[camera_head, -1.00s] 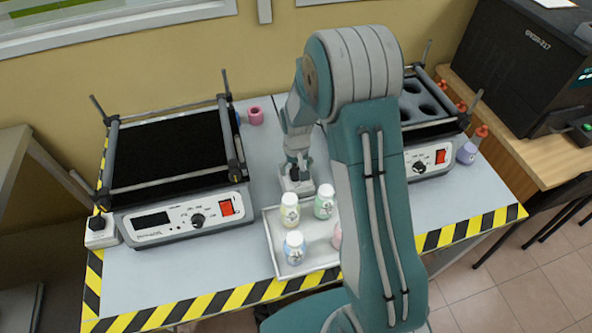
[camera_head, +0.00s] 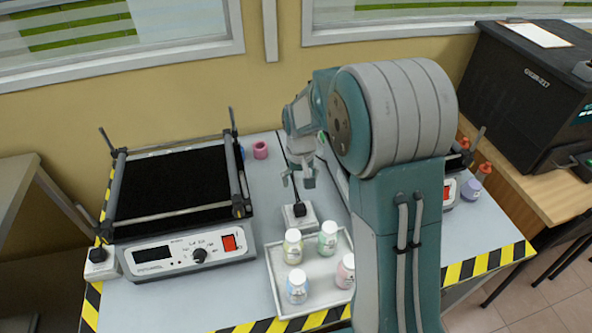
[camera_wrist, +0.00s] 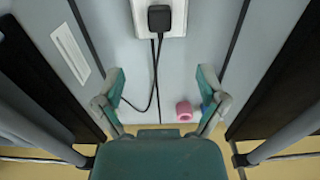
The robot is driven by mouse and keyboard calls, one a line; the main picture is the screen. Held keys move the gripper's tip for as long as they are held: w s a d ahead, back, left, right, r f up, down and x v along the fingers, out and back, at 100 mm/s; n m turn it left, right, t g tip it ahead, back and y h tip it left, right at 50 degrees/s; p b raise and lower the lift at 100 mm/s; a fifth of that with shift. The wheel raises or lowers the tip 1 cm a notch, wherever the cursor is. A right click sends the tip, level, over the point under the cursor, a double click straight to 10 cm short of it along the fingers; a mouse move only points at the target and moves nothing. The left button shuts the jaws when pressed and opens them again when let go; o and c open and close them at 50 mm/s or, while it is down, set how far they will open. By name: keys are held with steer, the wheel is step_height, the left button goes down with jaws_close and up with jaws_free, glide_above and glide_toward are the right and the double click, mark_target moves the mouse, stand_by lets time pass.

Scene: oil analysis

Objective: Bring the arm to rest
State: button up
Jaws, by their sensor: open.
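My gripper (camera_head: 298,181) hangs open and empty above the table, pointing down, behind the white socket with a black plug (camera_head: 299,214). In the wrist view my gripper's two fingers (camera_wrist: 160,90) are spread wide with nothing between them. The socket (camera_wrist: 172,30) and its black plug show at the top of that view, apart from the fingers. My arm is bent, and its large upper link hides part of the right side of the table.
A white tray (camera_head: 275,262) with several capped bottles stands in front of the socket. A black-topped shaker (camera_head: 190,255) is on the left; another device on the right is mostly hidden. A pink ring (camera_head: 260,150) lies at the back. A black machine (camera_head: 520,95) stands far right.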

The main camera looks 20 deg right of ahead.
steer(key=s+r+t, duration=0.2)
steer(key=s+r, duration=0.7)
steer(key=s, duration=0.3)
steer(key=s+r+t, duration=0.3)
steer(key=s+r, duration=0.7)
steer(key=s, duration=0.2)
steer(key=shift+t, duration=0.3)
